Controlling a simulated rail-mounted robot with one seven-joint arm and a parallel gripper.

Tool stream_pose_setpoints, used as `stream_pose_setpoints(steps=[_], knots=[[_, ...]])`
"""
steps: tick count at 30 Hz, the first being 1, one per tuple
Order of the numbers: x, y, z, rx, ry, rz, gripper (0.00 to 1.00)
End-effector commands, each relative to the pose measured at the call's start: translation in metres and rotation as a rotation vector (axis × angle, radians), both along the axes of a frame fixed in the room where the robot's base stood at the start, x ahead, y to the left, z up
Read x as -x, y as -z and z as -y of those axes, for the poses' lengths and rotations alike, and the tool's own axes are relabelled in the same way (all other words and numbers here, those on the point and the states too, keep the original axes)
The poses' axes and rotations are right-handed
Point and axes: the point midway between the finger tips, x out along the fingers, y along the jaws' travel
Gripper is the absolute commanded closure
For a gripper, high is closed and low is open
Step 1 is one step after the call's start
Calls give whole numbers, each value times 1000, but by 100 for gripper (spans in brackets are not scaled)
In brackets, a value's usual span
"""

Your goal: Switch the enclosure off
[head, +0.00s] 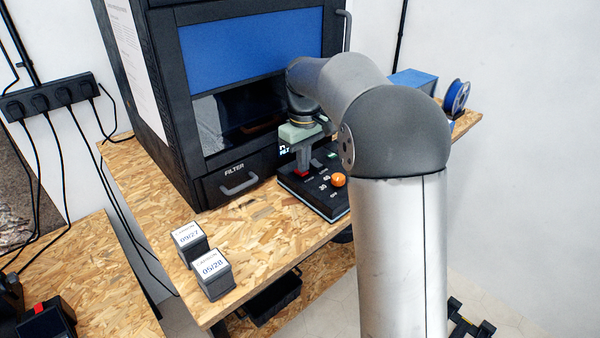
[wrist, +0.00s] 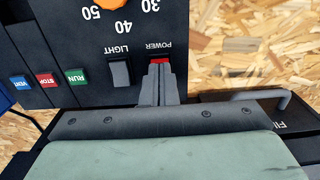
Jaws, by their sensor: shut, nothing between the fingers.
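The enclosure (head: 172,95) is a tall black cabinet with a blue panel and a dark window. Its black control panel (head: 322,206) lies on the bench in front and fills the upper left of the wrist view (wrist: 60,50). The red power switch (wrist: 159,60), labelled POWER, shows at my fingertips. My gripper (head: 302,170) is shut and empty, pointing down at this switch; its fingers (wrist: 158,70) cover part of it. I cannot tell whether they touch it or which way it is set.
A grey LIGHT switch (wrist: 119,72) sits beside the power switch. An orange knob (head: 338,180) and RUN (wrist: 75,76), STOP (wrist: 47,79) and VENT (wrist: 20,82) buttons share the panel. The filter drawer handle (head: 239,186) is close by. Two labelled boxes (head: 212,274) stand at the bench's front.

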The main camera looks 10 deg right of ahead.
Motion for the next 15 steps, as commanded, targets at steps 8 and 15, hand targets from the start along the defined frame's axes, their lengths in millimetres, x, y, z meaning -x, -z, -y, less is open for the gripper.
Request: stream_pose_setpoints(steps=[8, 15], knots=[[0, 5, 0, 0, 0, 0, 100], [0, 9, 0, 0, 0, 0, 100]])
